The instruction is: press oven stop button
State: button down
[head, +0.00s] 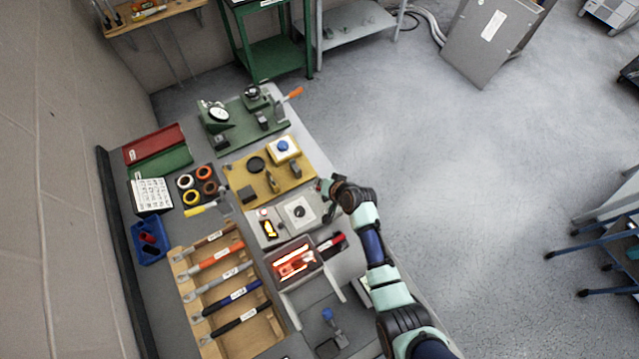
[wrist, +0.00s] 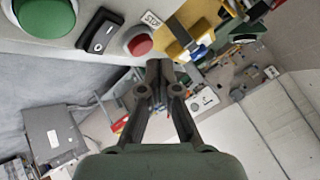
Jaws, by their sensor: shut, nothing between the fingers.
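The red stop button (wrist: 139,43) sits in a pale round collar on a light panel in the wrist view, beside a small STOP label (wrist: 151,18). My gripper (wrist: 158,72) is shut and empty, its fingertips just below and right of the red button in the picture. I cannot tell whether they touch it. In the head view my gripper (head: 325,187) is at the right edge of the bench, by a light control unit (head: 286,222) with a dial. The red button cannot be made out there. The oven (head: 297,262) glows orange inside.
A black rocker switch (wrist: 100,32) and a large green button (wrist: 45,15) share the panel with the red button. A yellow board (head: 240,178) with fixtures lies behind the control unit. A wooden wrench rack (head: 215,262) stands left.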

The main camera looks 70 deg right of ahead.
jog(key=shift+f, duration=0.1)
dwell(0.3)
jog(key=shift+f+b, duration=0.3)
jog(key=shift+b, duration=0.05)
jog(key=shift+f+b, duration=0.35)
jog(key=shift+f, duration=0.1)
dwell(0.5)
jog(key=shift+r+p, duration=0.8)
jog(key=shift+r, duration=0.05)
notch_tip(320, 180, up, 5)
jog(key=p, duration=0.5)
jog(key=shift+r, duration=0.1)
